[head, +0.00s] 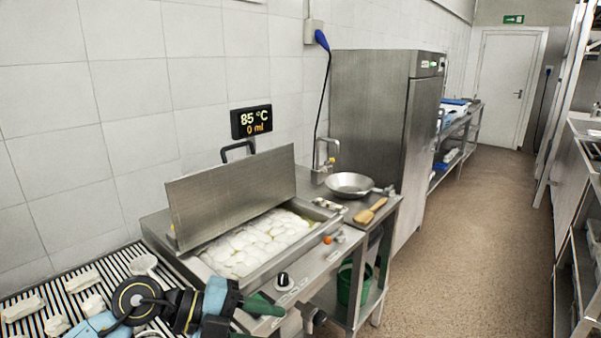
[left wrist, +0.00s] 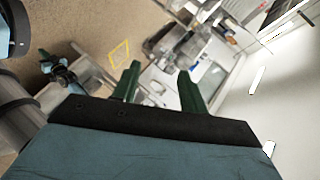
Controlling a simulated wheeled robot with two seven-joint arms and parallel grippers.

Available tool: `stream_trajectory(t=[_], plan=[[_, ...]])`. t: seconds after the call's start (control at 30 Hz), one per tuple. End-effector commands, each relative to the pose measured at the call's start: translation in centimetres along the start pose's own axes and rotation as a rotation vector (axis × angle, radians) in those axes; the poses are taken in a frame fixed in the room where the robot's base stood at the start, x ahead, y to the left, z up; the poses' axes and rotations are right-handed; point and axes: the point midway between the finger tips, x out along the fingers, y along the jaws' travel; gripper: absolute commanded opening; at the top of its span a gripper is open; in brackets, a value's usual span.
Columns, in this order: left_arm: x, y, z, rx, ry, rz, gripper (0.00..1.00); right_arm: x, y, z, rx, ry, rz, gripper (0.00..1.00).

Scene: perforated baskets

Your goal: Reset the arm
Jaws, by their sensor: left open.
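My left arm comes in at the bottom left of the head view, and my left gripper (head: 262,308) with its green fingers is in front of the steel cooker. In the left wrist view the two green fingers of the left gripper (left wrist: 160,86) are spread apart with nothing between them. The camera there is tilted, with the room behind the fingers.
A steel cooker (head: 316,246) with a raised lid (head: 230,196) holds many white pieces. A pan (head: 350,184) and a wooden spatula (head: 370,211) lie on the counter beyond. A slatted rack (head: 100,262) with white pieces is at left. The right-hand aisle floor (head: 470,240) is clear.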

Motion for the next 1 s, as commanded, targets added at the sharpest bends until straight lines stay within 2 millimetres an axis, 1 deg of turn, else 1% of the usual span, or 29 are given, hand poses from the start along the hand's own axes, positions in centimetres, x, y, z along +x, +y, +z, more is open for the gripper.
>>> stream_trajectory(t=[0.03, 0.1, 0.17, 0.23, 0.3, 0.37, 0.4, 0.47, 0.57, 0.6, 0.67, 0.7, 0.77, 0.8, 0.87, 0.9, 0.97, 1.0], plan=[[0.6, -1.4, -1.4, -0.01, 0.031, -0.131, 0.43, -0.1, -0.1, 0.9, 0.0, -0.015, -0.002, 0.0], [0.5, -3.8, -2.7, -0.034, 0.047, -0.323, 0.43, -0.1, -0.2, 1.5, 0.0, -0.025, -0.003, 0.0], [-0.1, -5.5, -3.3, -0.069, 0.043, -0.483, 0.43, -0.1, -0.2, 1.6, 0.0, -0.026, -0.003, 0.0], [-1.4, -7.2, -3.4, -0.126, 0.014, -0.66, 0.43, -0.1, -0.2, 1.5, 0.0, -0.025, -0.003, 0.0], [-3.1, -8.2, -3.0, -0.201, -0.036, -0.822, 0.43, -0.1, -0.2, 1.4, 0.0, -0.023, -0.002, 0.0], [-4.7, -8.5, -2.2, -0.278, -0.096, -0.948, 0.43, -0.1, -0.1, 1.2, 0.0, -0.02, -0.002, 0.0], [-5.8, -8.4, -1.6, -0.336, -0.143, -1.024, 0.43, 0.0, -0.1, 0.9, 0.0, -0.016, -0.001, 0.0], [-7.5, -7.7, -0.4, -0.432, -0.226, -1.122, 0.43, 0.0, -0.1, 0.6, 0.0, -0.01, -0.001, 0.0], [-9.9, -5.0, 1.7, -0.615, -0.388, -1.242, 0.43, 0.0, 0.0, 0.1, 0.0, -0.002, 0.0, 0.0], [-10.7, -3.6, 2.5, -0.694, -0.459, -1.274, 0.43, 0.0, 0.0, 0.1, 0.0, -0.001, 0.0, 0.0], [-11.7, -0.9, 3.5, -0.82, -0.569, -1.3, 0.43, 0.0, 0.0, 0.1, 0.0, -0.001, 0.0, 0.0], [-12.2, 1.1, 3.9, -0.905, -0.645, -1.303, 0.43, 0.0, 0.0, 0.1, 0.0, -0.001, 0.0, 0.0], [-12.7, 4.4, 4.3, -1.04, -0.758, -1.288, 0.43, 0.0, 0.0, 0.1, 0.0, -0.001, 0.0, 0.0], [-12.9, 6.8, 4.3, -1.129, -0.833, -1.263, 0.43, 0.0, 0.0, 0.1, 0.0, -0.001, 0.0, 0.0], [-12.9, 10.4, 3.9, -1.266, -0.938, -1.204, 0.43, 0.0, 0.0, 0.1, 0.0, -0.002, 0.0, 0.0], [-12.8, 12.8, 3.3, -1.353, -1.005, -1.152, 0.43, 0.0, 0.0, 0.1, 0.0, -0.002, 0.0, 0.0], [-12.6, 16.1, 2.1, -1.475, -1.089, -1.062, 0.43, 0.0, 0.0, 0.1, 0.0, -0.002, 0.0, 0.0], [-12.3, 18.1, 1.1, -1.546, -1.134, -0.997, 0.43, 0.0, 0.0, 0.2, 0.0, -0.002, 0.0, 0.0]])
